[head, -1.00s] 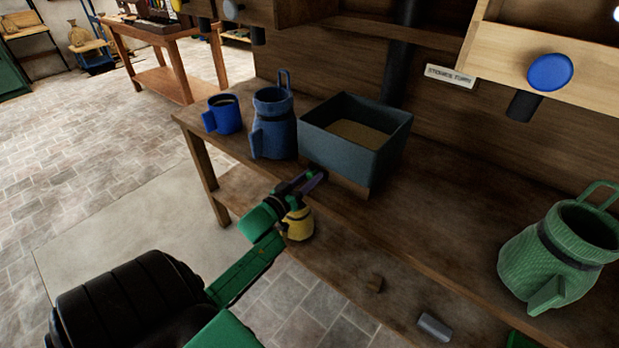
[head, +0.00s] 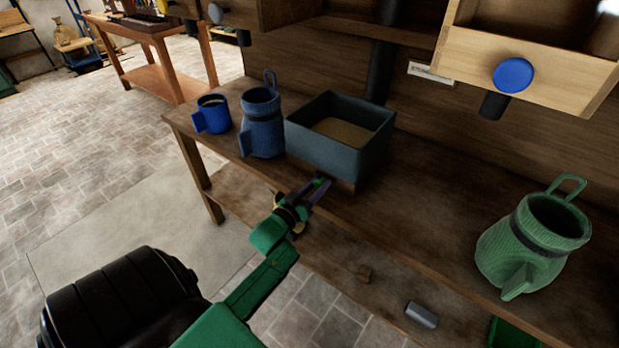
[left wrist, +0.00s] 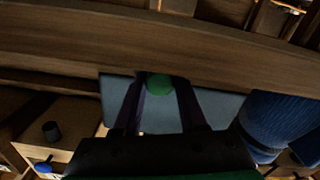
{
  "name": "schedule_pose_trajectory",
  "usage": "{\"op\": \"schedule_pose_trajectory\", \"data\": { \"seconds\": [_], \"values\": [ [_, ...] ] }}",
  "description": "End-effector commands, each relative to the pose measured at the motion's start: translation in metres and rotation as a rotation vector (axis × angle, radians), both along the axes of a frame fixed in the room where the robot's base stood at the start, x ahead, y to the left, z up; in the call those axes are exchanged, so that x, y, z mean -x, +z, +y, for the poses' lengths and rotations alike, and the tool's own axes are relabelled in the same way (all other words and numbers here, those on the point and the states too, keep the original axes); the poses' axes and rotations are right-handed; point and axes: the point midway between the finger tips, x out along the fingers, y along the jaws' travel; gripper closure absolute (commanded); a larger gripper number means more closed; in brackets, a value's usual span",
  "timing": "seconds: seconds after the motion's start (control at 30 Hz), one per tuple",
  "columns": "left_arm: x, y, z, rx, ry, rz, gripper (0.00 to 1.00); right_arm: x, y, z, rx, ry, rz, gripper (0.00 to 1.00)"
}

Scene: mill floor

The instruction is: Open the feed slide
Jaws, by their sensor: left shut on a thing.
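My left gripper (head: 318,186) is at the bench's front edge, just below and in front of the blue-grey box (head: 362,156). Its dark purple fingers are shut on a small green knob (left wrist: 159,85), which shows between them in the left wrist view. What the knob is fixed to is hidden, so I cannot tell whether it belongs to the feed slide. The box stands on the bench and holds a tan, grainy fill (head: 343,132). My right gripper is not in view.
A blue mug (head: 213,117) and a blue jug (head: 262,125) stand left of the box. A green jug (head: 530,245) stands at the bench's right. A wooden drawer with a blue knob (head: 513,75) is above. A grey block (head: 421,315) lies on the lower shelf.

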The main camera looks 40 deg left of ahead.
Motion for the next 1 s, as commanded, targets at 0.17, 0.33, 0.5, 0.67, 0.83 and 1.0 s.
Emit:
{"op": "schedule_pose_trajectory", "data": {
  "seconds": [0.17,0.33,0.5,0.67,0.83,1.0],
  "values": [
    [0.0,0.0,0.0,0.002,0.001,-0.002,1.0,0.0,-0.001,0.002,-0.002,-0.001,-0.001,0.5],
    [0.0,0.0,0.0,0.002,0.001,-0.002,0.29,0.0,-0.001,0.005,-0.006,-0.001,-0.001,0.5],
    [0.0,0.0,0.001,0.001,0.001,-0.002,0.29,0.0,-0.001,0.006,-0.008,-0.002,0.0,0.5],
    [0.002,0.0,0.0,0.001,0.001,-0.002,0.29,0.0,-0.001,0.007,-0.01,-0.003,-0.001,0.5],
    [0.024,-0.002,0.0,0.002,0.001,0.001,0.29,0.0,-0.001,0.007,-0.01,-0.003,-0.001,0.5],
    [0.065,-0.002,-0.001,0.002,0.001,0.002,0.29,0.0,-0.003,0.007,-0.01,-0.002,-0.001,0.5]
  ]
}}
